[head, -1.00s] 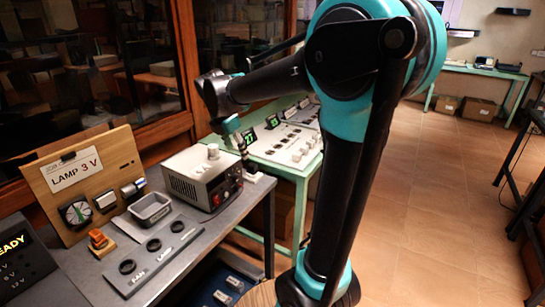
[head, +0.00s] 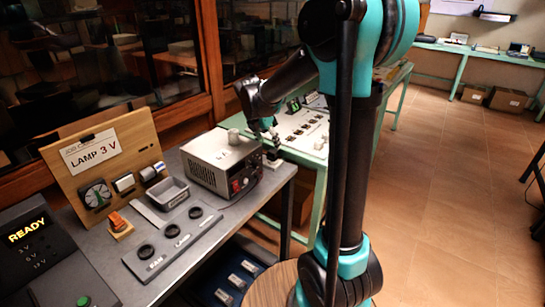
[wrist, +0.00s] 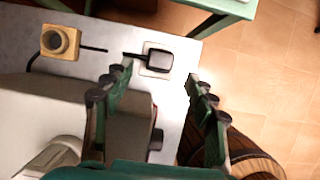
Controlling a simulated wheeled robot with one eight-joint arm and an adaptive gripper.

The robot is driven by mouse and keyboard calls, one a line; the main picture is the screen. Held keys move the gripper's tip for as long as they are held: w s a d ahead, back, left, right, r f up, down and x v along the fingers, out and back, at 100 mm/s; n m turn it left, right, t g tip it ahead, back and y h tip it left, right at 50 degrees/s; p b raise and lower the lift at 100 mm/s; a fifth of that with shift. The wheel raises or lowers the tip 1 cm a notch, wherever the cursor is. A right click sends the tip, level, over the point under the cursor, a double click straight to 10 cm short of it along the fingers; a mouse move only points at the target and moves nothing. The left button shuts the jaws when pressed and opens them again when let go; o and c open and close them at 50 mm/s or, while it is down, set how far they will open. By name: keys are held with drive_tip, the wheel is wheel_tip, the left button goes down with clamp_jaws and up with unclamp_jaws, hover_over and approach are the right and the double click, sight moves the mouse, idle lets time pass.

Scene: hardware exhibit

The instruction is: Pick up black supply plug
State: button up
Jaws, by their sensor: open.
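The black supply plug (wrist: 159,60) lies on a small pale plate near the bench edge in the wrist view, with a short dark lead or pin running left from it. My gripper (wrist: 161,72) is open above it, with one finger on each side in the picture and nothing between them held. In the head view my gripper (head: 269,136) points down at the bench's far right end, just past the grey power supply (head: 224,162). The plug is hard to make out there.
A beige block with a round socket (wrist: 60,42) sits left of the plug. A wooden lamp board (head: 108,165), a grey tray (head: 168,194) and a strip with several dark rings (head: 172,243) are on the bench. A wooden barrel-like top (wrist: 250,155) is below right.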

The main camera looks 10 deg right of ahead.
sight(272, 151)
drive_tip(key=shift+x, duration=2.8)
drive_tip(key=c, duration=1.3)
drive_tip(key=shift+o, duration=0.2)
drive_tip(key=shift+r, duration=0.1)
wheel_tip(272, 151, up, 20)
